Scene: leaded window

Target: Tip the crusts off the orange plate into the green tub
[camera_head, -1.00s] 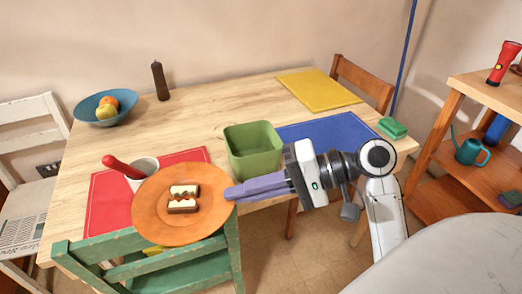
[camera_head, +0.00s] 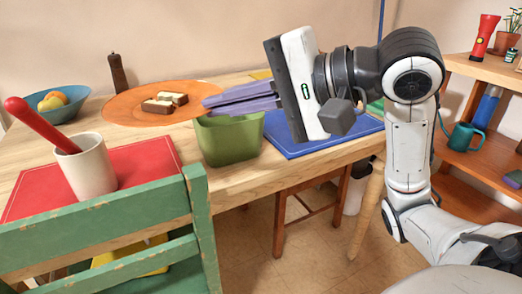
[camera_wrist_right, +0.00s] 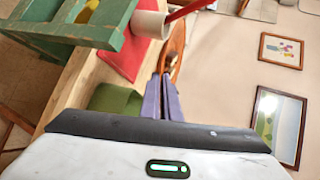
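The orange plate (camera_head: 122,108) is up in the air, left of and above the green tub (camera_head: 230,142), and looks roughly level. The crusts (camera_head: 164,102), pale with dark brown edges, lie on it. My right gripper (camera_head: 208,101) is shut on the plate's right rim, its purple fingers reaching in from the right above the tub. In the right wrist view the plate (camera_wrist_right: 177,45) shows nearly edge-on at the fingertips, and the tub (camera_wrist_right: 112,99) lies to their left. The tub stands on the table, its inside mostly hidden. My left gripper is not in view.
A white cup (camera_head: 88,168) with a red-handled tool stands on the red mat (camera_head: 145,163). A blue fruit bowl (camera_head: 62,103) and a dark pepper mill (camera_head: 118,72) stand behind. A green chair (camera_head: 110,225) is in front. A blue mat (camera_head: 300,140) lies right of the tub.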

